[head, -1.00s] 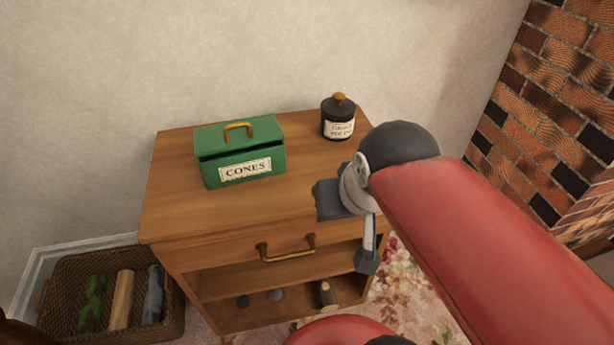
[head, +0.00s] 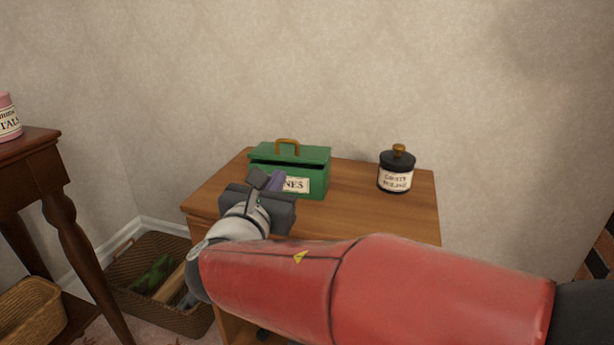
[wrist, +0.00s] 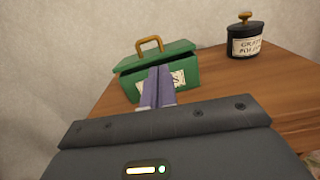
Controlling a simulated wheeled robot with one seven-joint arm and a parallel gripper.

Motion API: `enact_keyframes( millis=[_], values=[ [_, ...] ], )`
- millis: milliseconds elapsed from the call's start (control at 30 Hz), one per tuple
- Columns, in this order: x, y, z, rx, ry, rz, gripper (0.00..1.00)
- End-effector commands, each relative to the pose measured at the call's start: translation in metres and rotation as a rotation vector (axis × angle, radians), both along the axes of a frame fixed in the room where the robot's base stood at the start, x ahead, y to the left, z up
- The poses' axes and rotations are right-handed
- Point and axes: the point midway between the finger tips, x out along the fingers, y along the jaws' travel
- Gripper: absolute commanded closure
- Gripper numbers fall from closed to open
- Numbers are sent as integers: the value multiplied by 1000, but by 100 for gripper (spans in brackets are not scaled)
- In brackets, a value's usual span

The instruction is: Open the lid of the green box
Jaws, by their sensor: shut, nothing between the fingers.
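The green box (head: 318,182) stands on the wooden cabinet top, with a brass handle (head: 287,147) on its lid (head: 300,155). A dark gap shows under the lid's front edge, and the lid is otherwise down. In the wrist view the green box (wrist: 185,68) is straight ahead, its handle (wrist: 150,44) upright. My gripper (head: 276,180) is in front of the box and covers the left part of its label. In the wrist view its purple fingers (wrist: 158,76) are together and empty, pointing at the box front. I cannot tell whether the fingertips touch the box.
A black jar with a brass knob (head: 396,172) stands right of the box on the cabinet top (head: 358,205). A wicker basket (head: 185,318) lies on the floor at left, near a dark table (head: 40,145). The wall is close behind the box.

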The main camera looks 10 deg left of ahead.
Motion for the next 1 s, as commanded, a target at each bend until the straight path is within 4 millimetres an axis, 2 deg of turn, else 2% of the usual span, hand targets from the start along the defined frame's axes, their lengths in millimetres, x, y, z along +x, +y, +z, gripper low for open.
enact_keyframes(
  millis=[33,167,500,700,1000],
  values=[
    [-2,11,-1,-27,-17,24,100],
    [3,17,1,-48,-32,38,100],
    [63,16,5,-45,-30,34,100],
    [88,16,7,-44,-30,36,100],
    [96,15,8,-44,-30,37,100]
  ],
)
